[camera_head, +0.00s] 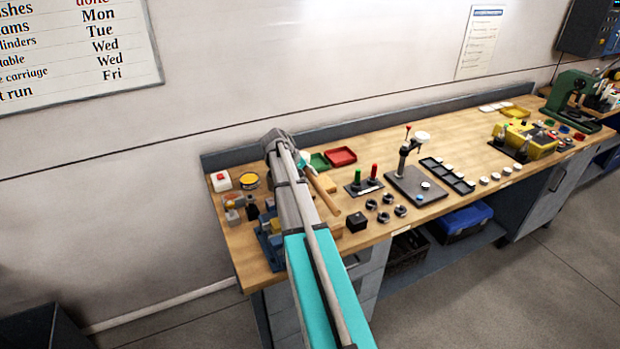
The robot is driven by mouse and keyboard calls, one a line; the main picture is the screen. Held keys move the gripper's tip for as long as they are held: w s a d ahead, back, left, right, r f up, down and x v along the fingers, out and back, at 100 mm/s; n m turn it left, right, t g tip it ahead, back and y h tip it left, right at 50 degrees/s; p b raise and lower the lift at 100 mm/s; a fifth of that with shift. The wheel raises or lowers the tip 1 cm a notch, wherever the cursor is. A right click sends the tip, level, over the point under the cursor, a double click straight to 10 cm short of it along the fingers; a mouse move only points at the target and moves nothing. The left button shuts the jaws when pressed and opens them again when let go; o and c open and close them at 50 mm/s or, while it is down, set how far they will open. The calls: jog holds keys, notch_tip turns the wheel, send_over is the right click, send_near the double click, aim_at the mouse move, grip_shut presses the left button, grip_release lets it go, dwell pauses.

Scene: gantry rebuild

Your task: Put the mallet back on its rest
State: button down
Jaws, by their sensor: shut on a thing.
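My arm reaches from the bottom of the head view over the left part of the workbench. My gripper (304,163) is at its far end, largely hidden behind the arm's links. It is shut on the mallet (323,193), whose tan wooden handle slants down to the right from the gripper. A small teal and white part shows at the handle's upper end; the mallet's head is not clear. A light wooden block (328,183) shows just right of the handle and may be part of the rest. I cannot tell whether the mallet touches it.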

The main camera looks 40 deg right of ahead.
jog(key=shift+w+d+f+b, duration=0.5)
jog(key=shift+w+f+b, duration=0.15)
jog(key=shift+f+b, duration=0.15)
jog(key=shift+w+d+f+b, duration=0.45)
jog(key=shift+w+f+b, duration=0.2)
jog(key=shift+f+b, duration=0.1)
jog(key=shift+f+b, duration=3.35)
jog(key=shift+f, duration=0.05)
jog(key=shift+a, duration=0.1)
jog(key=shift+c, duration=1.8)
grip_release()
jog(key=shift+r, duration=0.15)
